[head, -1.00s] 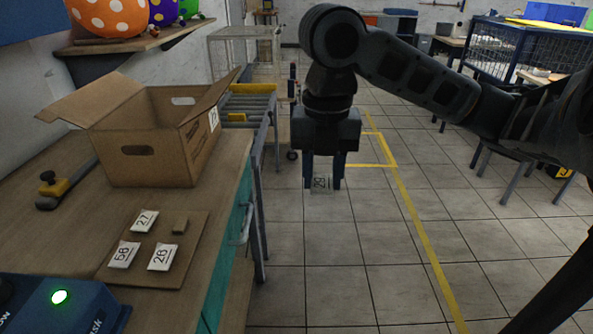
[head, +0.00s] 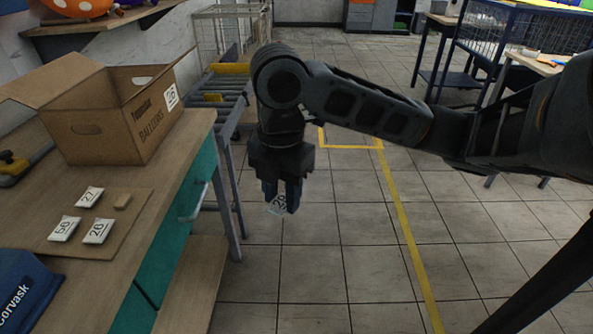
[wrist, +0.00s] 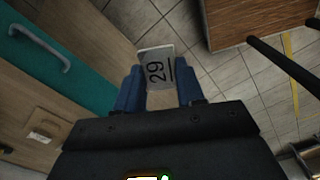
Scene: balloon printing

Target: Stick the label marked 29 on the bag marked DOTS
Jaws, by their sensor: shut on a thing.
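My gripper (head: 281,196) is shut on the white label marked 29 (head: 275,206) and holds it in the air over the floor, right of the workbench. In the wrist view the label (wrist: 156,66) sits between the blue fingertips of my gripper (wrist: 158,90), with its number facing the camera. No bag marked DOTS is in view.
A wooden workbench (head: 178,163) with a teal drawer stands at left. On it are an open cardboard box (head: 90,130) and a board (head: 128,205) with labels 27 (head: 89,197) and others. A roller conveyor (head: 222,88) stands behind.

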